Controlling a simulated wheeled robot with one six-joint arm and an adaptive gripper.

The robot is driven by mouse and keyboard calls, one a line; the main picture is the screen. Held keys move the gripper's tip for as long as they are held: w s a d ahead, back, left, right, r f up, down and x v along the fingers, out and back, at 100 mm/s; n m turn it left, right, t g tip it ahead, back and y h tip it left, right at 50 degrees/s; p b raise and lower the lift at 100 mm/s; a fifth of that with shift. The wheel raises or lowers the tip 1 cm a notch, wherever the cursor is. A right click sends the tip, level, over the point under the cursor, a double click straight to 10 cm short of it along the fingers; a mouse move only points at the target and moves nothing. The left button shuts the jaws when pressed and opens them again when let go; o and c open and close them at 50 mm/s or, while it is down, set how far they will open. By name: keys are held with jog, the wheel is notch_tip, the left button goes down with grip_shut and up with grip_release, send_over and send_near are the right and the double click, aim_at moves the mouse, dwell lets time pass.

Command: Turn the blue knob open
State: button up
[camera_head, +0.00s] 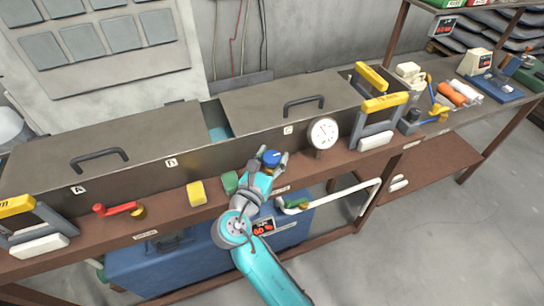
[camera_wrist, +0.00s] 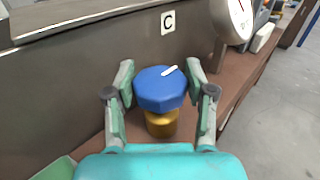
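The blue knob (camera_wrist: 158,92) is an eight-sided cap with a white pointer mark on top, sitting on a brass stem (camera_wrist: 161,123). In the wrist view the white mark points up and to the right. In the head view the knob (camera_head: 271,157) stands on the brown ledge in front of the box marked C. My gripper (camera_wrist: 160,82) has its two fingers apart, one on each side of the knob. A narrow gap shows on both sides, though I cannot tell whether either finger touches. My gripper (camera_head: 268,164) partly covers the knob's base in the head view.
A round gauge (camera_head: 323,132) stands just right of the knob. A yellow block (camera_head: 197,193) and a red-handled valve (camera_head: 115,209) are to the left on the ledge. The metal box (camera_head: 225,151) rises close behind. Open floor lies at the right.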

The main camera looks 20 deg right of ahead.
jog(key=shift+c, duration=0.6)
jog(key=shift+n+t+y, duration=0.3)
jog(key=shift+y, duration=0.1)
jog(key=shift+d+n+t+y, duration=0.1)
jog(key=shift+n+t+y, duration=0.75)
jog(key=shift+y, duration=0.25)
jog(key=shift+n+t+y, duration=0.65)
jog(key=shift+n+y, duration=0.5)
jog(key=shift+y, duration=0.45)
jog(key=shift+n+t+y, duration=0.6)
jog(key=shift+n+y, duration=0.5)
jog(key=shift+y, duration=0.5)
jog(key=shift+n+y, duration=0.5)
jog(key=shift+y, duration=0.3)
jog(key=o, duration=1.2)
